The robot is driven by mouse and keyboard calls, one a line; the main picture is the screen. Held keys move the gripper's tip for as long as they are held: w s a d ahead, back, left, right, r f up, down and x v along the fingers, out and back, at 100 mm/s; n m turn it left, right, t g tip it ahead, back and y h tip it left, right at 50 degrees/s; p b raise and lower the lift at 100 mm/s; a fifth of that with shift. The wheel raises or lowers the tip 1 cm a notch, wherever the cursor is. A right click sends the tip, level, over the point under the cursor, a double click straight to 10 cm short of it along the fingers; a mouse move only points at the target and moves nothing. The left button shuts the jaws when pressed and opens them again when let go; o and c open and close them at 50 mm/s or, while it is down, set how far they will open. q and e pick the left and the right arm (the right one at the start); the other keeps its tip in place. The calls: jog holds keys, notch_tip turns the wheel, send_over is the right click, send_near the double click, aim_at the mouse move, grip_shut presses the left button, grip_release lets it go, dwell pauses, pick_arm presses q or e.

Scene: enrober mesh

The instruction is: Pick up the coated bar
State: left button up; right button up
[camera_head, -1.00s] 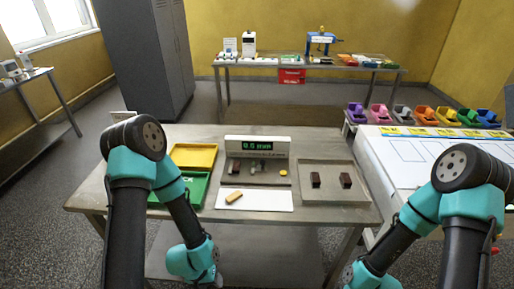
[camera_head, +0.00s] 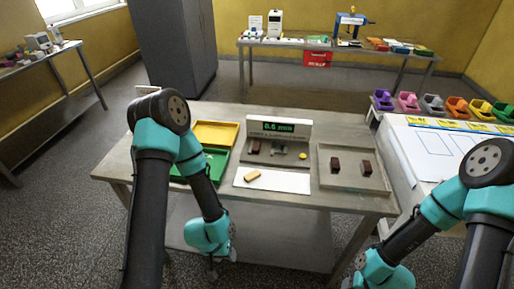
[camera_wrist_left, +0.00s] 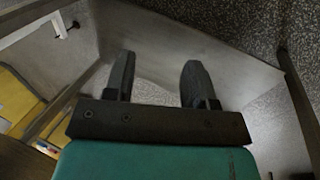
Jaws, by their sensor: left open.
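A dark brown bar (camera_head: 255,147) lies at the left of the grey device with the green display. Two more dark bars, left (camera_head: 335,165) and right (camera_head: 366,167), stand apart in the grey tray (camera_head: 350,186). I cannot tell from their looks which one is the coated bar. A tan bar (camera_head: 253,176) lies on the white sheet (camera_head: 285,182). My left gripper (camera_wrist_left: 155,75) is open and empty, with its two dark fingers apart in the left wrist view. In the head view it hangs low in front of the table, mostly hidden.
A display unit (camera_head: 279,128) stands at the table's back. A yellow tray (camera_head: 215,133) and a green tray (camera_head: 212,166) sit on the left, behind my left arm. A white table (camera_head: 405,150) with several coloured bins is at the right.

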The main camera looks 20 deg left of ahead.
pick_arm(q)
jog(key=shift+o, duration=0.4)
jog(key=o, duration=0.8)
jog(key=shift+c, duration=0.2)
